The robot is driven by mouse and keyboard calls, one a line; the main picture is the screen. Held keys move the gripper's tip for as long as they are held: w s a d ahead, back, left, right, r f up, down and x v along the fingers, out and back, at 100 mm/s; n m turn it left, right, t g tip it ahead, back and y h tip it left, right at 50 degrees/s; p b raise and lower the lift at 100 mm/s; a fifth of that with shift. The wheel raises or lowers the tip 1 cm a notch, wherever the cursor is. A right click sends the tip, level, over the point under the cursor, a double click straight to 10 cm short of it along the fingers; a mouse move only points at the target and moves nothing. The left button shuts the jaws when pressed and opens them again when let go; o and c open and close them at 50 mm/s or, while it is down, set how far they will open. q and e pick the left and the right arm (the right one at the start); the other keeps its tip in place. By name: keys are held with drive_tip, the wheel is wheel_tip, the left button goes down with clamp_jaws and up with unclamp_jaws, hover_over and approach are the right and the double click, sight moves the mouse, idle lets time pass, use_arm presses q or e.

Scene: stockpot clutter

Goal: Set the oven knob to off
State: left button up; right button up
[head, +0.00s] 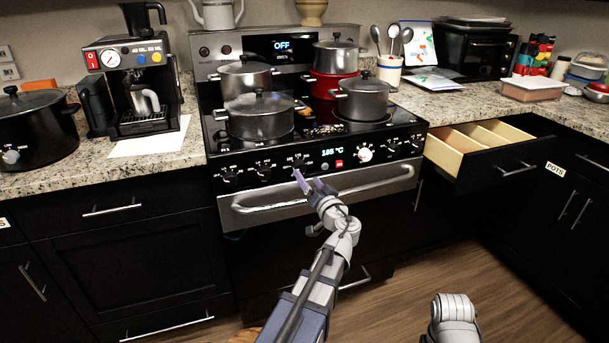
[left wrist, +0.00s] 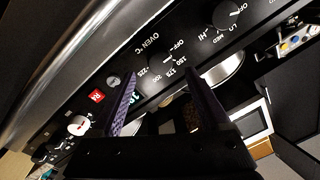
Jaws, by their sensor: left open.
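The oven knob (left wrist: 163,62) is black with a small pale pointer mark. It sits on the stove's front panel beside the printed "OVEN °C", with "OFF" and several numbers around it. Its pointer seems to face the numbers, but its exact setting is too small to tell. In the head view the knob (head: 299,162) is just beyond my left gripper (head: 308,181). My left gripper is open, and in the left wrist view its purple fingertips (left wrist: 160,73) are spread either side of the knob, with nothing held. Contact cannot be told. My right gripper is out of sight.
The display (head: 331,150) reads 185 °C, with a red button (head: 339,163) below. A white knob (head: 365,153) and several black knobs share the panel. The oven handle (head: 270,203) runs below. Pots (head: 261,118) stand on the cooktop. An open drawer (head: 490,165) juts out right.

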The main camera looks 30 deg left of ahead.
use_arm(q)
drive_tip(key=shift+v, duration=1.65)
drive_tip(key=s+d+f+m+g+h, duration=0.1)
drive_tip(key=s+d+f+g+h, duration=0.25)
drive_tip(key=d+f, duration=0.35)
drive_tip(key=s+d+f+m+g+h, duration=0.1)
drive_tip(key=s+d+f+g+h, duration=0.2)
drive_tip(key=s+d+f, duration=0.45)
drive_tip(key=s+d+f+m+g+h, duration=0.35)
drive_tip(key=s+d, duration=0.25)
drive_tip(key=d, duration=0.2)
drive_tip(key=s+d+f+m+g+h, duration=0.25)
drive_tip(key=s+d+f, duration=0.3)
drive_tip(key=d, duration=0.35)
drive_tip(key=s+a+p+v, duration=0.1)
drive_tip(key=a+p+v, duration=0.1)
drive_tip(key=p+v, duration=1.1)
drive_tip(key=s+a+r+p+v, duration=0.1)
drive_tip(key=a+p+v, duration=0.2)
drive_tip(key=p+v, duration=1.1)
drive_tip(key=shift+s+a+t+h, duration=0.2)
drive_tip(key=shift+a+t+h, duration=0.25)
drive_tip(key=shift+r, duration=0.1)
